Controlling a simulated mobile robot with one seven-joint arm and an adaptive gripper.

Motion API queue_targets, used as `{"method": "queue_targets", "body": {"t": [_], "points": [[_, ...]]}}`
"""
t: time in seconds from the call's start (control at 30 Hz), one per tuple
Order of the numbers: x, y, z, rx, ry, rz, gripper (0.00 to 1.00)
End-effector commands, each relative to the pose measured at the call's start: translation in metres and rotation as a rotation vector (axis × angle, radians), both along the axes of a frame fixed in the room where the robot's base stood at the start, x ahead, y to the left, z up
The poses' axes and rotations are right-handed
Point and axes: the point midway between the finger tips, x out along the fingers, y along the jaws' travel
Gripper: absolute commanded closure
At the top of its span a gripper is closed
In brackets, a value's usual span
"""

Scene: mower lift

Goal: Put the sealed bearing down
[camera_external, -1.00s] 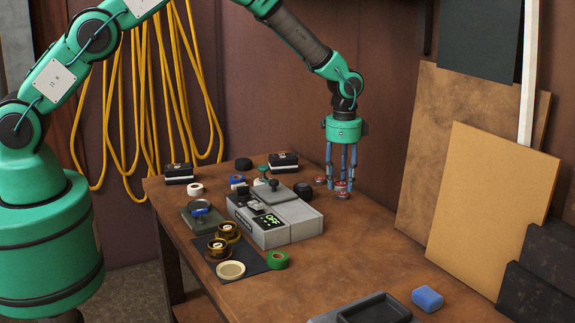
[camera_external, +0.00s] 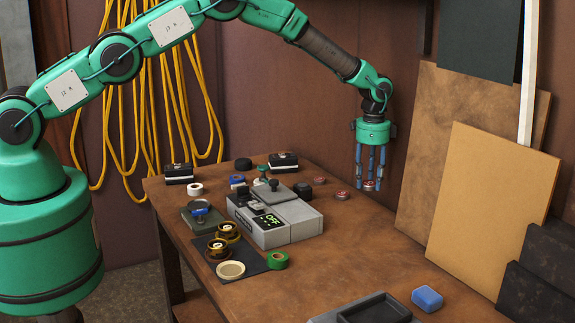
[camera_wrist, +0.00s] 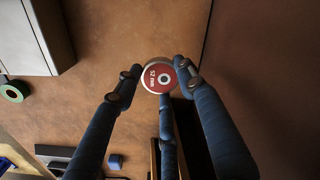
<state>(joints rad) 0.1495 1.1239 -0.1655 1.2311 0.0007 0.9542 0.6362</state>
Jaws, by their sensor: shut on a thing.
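My gripper (camera_external: 368,184) has three blue fingers pointing down near the table's back edge. It is shut on a sealed bearing (camera_external: 369,186), a small round piece with a red face and pale rim. In the wrist view the bearing (camera_wrist: 158,77) sits between the fingertips (camera_wrist: 160,80), its printed red face and centre hole toward the camera. It appears held above the tabletop; the exact gap is hard to tell. Two similar red-topped pieces lie on the table to the left, one nearer (camera_external: 342,195) and one farther (camera_external: 319,181).
A grey scale (camera_external: 290,222) reading OFF stands mid-table, with tape rolls and small items around it. A green roll (camera_external: 278,260), a blue block (camera_external: 427,298) and a dark tray (camera_external: 375,309) lie toward the front. Boards (camera_external: 495,205) lean at right. The table's right-middle is bare.

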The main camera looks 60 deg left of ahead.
Motion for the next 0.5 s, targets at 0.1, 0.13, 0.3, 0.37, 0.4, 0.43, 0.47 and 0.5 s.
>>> {"method": "queue_targets", "body": {"t": [0.1, 0.13, 0.3, 0.37, 0.4, 0.43, 0.47, 0.5], "points": [[0.000, 0.000, -0.022, 0.000, -0.001, 0.000, 0.90], [0.000, 0.000, -0.028, 0.000, 0.000, 0.000, 0.90], [0.001, 0.000, -0.049, -0.001, -0.002, 0.000, 0.90], [0.001, -0.001, -0.052, 0.000, -0.003, 0.000, 0.90], [0.001, -0.001, -0.054, 0.000, -0.003, 0.000, 0.90], [0.001, -0.001, -0.055, -0.001, -0.004, 0.000, 0.90], [0.001, -0.001, -0.055, -0.001, -0.004, 0.000, 0.90], [0.001, -0.001, -0.056, -0.001, -0.004, 0.000, 0.90]]}}
